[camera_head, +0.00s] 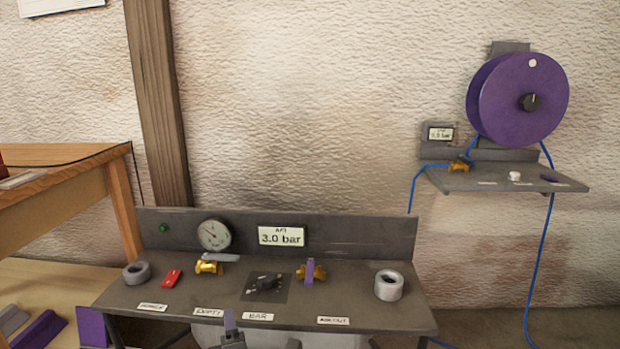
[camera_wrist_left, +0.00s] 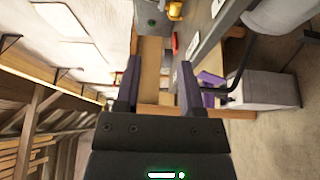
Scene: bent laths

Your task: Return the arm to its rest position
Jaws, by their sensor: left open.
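My left gripper (camera_head: 231,323) shows at the bottom edge of the head view, in front of the grey bench. Only a finger and a little of the body are visible there. In the left wrist view its two dark fingers (camera_wrist_left: 158,90) stand well apart, with nothing between them. Wood and floor show behind the gap. The gripper is not touching the bench or anything on it. My right gripper is not in view.
The grey bench (camera_head: 205,305) carries a gauge (camera_head: 214,235), brass valves, a red piece (camera_head: 171,279) and rings. A wooden table (camera_head: 62,163) stands left. A purple reel (camera_head: 500,105) hangs above a wall shelf (camera_head: 460,180), with blue hose below. Purple pieces (camera_head: 92,328) lie lower left.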

